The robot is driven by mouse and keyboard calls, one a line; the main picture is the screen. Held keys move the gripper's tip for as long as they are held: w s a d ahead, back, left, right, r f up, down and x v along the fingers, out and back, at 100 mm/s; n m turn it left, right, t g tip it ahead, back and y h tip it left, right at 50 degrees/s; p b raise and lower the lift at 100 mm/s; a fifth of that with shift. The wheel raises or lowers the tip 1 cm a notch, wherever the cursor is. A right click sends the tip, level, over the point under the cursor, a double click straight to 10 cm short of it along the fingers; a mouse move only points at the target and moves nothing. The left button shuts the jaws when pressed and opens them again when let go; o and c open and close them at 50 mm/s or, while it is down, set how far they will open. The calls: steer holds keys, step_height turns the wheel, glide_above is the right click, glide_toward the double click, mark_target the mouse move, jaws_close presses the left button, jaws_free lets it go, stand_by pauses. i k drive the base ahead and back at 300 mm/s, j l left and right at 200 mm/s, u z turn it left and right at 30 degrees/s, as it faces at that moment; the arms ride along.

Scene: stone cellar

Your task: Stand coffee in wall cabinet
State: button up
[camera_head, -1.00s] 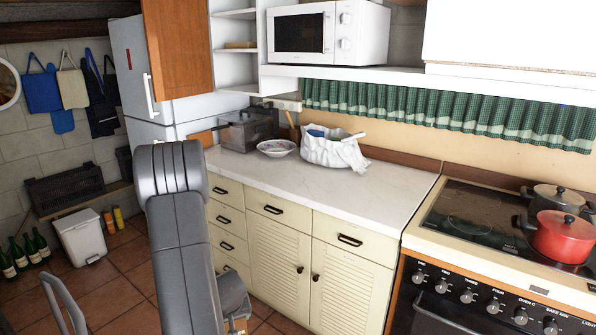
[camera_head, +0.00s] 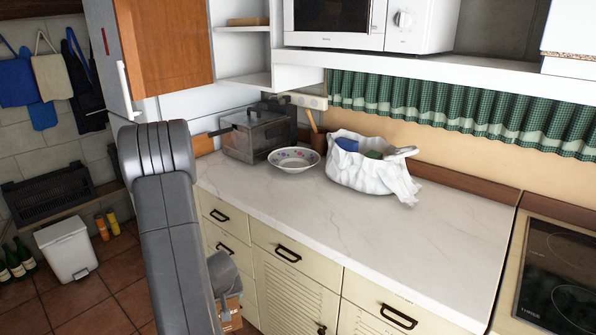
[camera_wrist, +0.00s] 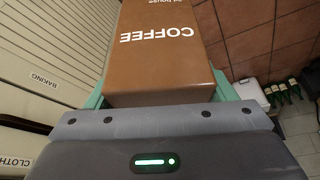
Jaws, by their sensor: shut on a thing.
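The coffee (camera_wrist: 165,70) is a brown box with white "COFFEE" lettering, which reads upside down in the wrist view. My gripper (camera_wrist: 160,92) is shut on it, with a teal finger on each side. In the head view a small brown part of the coffee (camera_head: 231,314) shows low beside my arm, in front of the drawers; the rest is hidden. The wall cabinet (camera_head: 243,80) is white inside, with its wooden door (camera_head: 163,45) swung open on the left. A small brown item (camera_head: 248,22) lies on one of its shelves. My gripper is well below the cabinet.
A microwave (camera_head: 340,25) stands on the shelf right of the cabinet. A white bin (camera_head: 67,248) stands on the floor at left. The front of the counter is clear.

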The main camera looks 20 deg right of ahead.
mark_target(260, 82)
steer(key=i+j+z, duration=0.4)
steer(key=i+j, duration=0.15)
steer(key=i+j+z, duration=0.35)
steer(key=i+j, duration=0.15)
steer(key=j, duration=0.2)
